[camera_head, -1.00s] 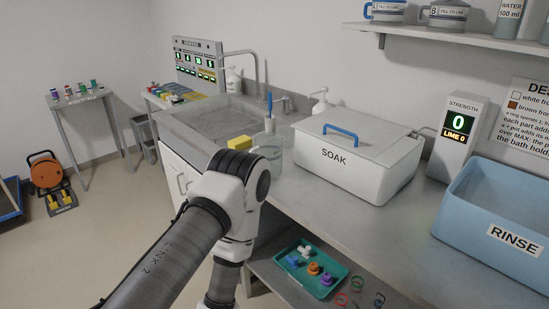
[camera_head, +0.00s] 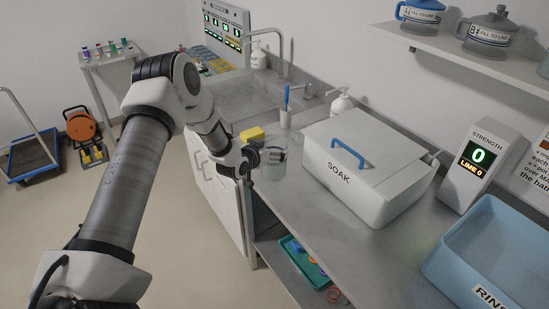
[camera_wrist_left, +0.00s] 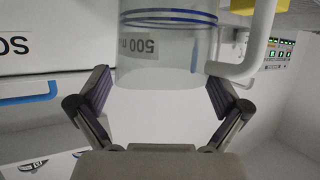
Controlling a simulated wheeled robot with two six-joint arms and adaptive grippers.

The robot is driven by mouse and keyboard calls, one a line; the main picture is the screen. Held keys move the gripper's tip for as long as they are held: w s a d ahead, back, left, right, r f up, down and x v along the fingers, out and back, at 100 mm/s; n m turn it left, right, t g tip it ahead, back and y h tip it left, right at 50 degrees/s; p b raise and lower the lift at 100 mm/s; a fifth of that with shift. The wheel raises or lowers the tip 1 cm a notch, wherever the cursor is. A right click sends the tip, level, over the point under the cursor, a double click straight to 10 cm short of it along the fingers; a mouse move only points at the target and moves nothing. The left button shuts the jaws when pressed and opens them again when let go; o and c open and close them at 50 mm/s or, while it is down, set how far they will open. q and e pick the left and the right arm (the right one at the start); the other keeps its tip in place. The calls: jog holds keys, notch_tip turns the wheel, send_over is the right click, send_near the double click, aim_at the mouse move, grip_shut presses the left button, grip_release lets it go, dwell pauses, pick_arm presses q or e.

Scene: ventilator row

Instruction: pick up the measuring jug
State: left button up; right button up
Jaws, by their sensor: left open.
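The measuring jug (camera_head: 274,173) is a clear vessel standing near the counter's front edge, between the sink and the SOAK box. In the left wrist view the jug (camera_wrist_left: 165,62) shows upside down, with blue rings, a 500 ml label and a pale handle on the right side of the picture. My left gripper (camera_head: 274,154) is at the jug and hides part of it. The left wrist view shows the gripper (camera_wrist_left: 160,78) open, one finger on each side of the jug; I cannot tell whether either touches it. My right gripper is not in view.
The white SOAK box (camera_head: 370,170) with a blue handle stands right of the jug. A yellow sponge (camera_head: 252,133) and a blue-handled brush (camera_head: 286,98) are near the sink (camera_head: 240,98). A green tray (camera_head: 300,262) lies on the shelf below. Counter right of the sink front is narrow.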

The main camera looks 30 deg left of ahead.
pick_arm(q)
jog(key=x, duration=0.2)
jog(key=shift+w+f, duration=0.15)
jog(key=shift+w, duration=0.05)
jog(key=shift+s, duration=0.1)
jog(key=shift+d, duration=0.1)
jog(key=c, duration=1.1)
jog(key=shift+c, duration=0.2)
